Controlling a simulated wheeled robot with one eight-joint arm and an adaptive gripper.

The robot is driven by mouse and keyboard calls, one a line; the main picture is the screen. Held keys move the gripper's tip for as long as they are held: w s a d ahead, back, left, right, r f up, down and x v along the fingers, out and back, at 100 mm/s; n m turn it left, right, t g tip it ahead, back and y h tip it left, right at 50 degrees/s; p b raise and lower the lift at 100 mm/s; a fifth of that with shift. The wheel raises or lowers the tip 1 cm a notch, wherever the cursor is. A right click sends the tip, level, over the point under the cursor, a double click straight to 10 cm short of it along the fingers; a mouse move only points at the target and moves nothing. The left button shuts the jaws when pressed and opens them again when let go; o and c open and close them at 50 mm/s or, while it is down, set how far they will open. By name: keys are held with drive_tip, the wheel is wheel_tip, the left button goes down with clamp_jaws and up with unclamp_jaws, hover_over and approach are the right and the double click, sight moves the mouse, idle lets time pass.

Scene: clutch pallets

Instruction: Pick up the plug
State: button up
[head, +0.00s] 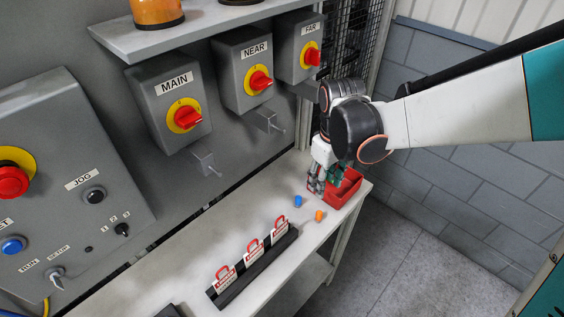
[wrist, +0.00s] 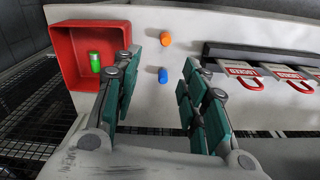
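Three small plugs show in the wrist view. A blue plug (wrist: 163,75) and an orange plug (wrist: 165,38) lie apart on the pale bench top, and a green plug (wrist: 95,62) is inside the red bin (wrist: 61,50). In the head view the blue plug (head: 297,201) and orange plug (head: 319,215) show left of and in front of the bin (head: 352,190). My gripper (wrist: 160,72) is open and empty, its green-padded fingers spread. The blue plug appears between the fingertips in the wrist view. In the head view my gripper (head: 320,184) hangs beside the bin.
A dark rack (head: 238,287) with several red-and-white lockout tags (head: 253,250) lies along the bench (head: 190,262). Switch boxes (head: 170,107) and a shelf (head: 200,30) are on the panel behind. The bench around the blue and orange plugs is clear.

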sight(320, 213)
wheel_tip(320, 213, down, 9)
drive_tip(key=shift+s+r+b, duration=0.15)
drive_tip(key=shift+b, duration=1)
drive_tip(key=shift+s+a+f+b, duration=0.15)
drive_tip(key=shift+f+b, duration=0.35)
drive_tip(key=shift+f, duration=0.85)
drive_tip(key=shift+s+f+b, duration=0.1)
drive_tip(key=shift+f+b, duration=0.4)
drive_tip(key=shift+f, duration=0.85)
clamp_jaws()
